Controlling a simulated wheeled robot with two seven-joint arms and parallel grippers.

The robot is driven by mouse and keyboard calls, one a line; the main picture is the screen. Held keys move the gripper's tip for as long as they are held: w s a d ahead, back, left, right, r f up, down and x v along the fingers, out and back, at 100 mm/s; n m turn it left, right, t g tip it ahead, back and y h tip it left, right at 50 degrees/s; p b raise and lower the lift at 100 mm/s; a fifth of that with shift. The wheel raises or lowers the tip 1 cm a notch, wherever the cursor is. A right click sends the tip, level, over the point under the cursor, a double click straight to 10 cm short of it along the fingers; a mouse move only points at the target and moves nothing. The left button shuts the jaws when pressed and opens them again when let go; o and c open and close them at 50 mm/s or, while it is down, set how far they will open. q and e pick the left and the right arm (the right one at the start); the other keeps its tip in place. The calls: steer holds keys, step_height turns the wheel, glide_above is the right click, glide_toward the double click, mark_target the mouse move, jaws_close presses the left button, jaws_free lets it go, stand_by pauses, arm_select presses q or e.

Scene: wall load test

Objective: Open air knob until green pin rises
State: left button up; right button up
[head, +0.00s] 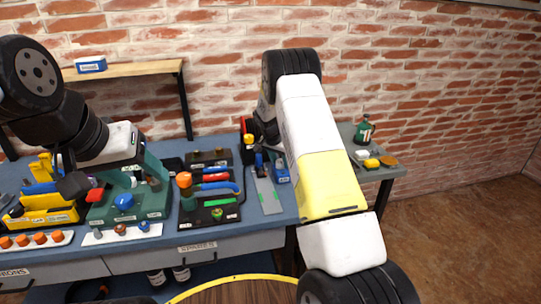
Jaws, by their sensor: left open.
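A teal-green block (150,203) with a round blue knob (123,202) on top stands on the bench at left, and this looks like the air knob. My left gripper (114,184) is open above the block, its fingers spread to either side of the knob. I cannot tell whether they touch the block. A red part (95,195) shows at the block's left. I cannot make out a green pin on the block. My right arm reaches up and folds back down at the centre. Its gripper (259,158) is mostly hidden behind the arm, and its fingers are unclear.
Left of the block are a yellow holder (48,212) and a white strip with several orange knobs (39,239). Right of it is a black tray (195,218) with an orange-topped post (184,181). A grey board (268,196) lies further right. A brick wall stands behind the bench.

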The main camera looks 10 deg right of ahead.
jaws_close()
steer(key=shift+n, duration=0.4)
steer(key=n, duration=0.2)
steer(key=n+y, duration=0.1)
steer(key=shift+s+d+n+t+y, duration=0.1)
steer(key=shift+d+n+t+y, duration=0.05)
steer(key=shift+n+t+y, duration=0.2)
steer(key=n+y, duration=0.1)
steer(key=n, duration=0.3)
steer(key=shift+d+n+t+y, duration=0.15)
steer(key=shift+n+t+y, duration=0.1)
steer(key=shift+y, duration=0.1)
steer(key=n+y, duration=0.1)
steer(key=n, duration=0.3)
steer(key=shift+y, duration=0.4)
steer(key=shift+d+n+g+y, duration=0.1)
steer(key=shift+n+g+y, duration=0.5)
steer(key=shift+n, duration=1.5)
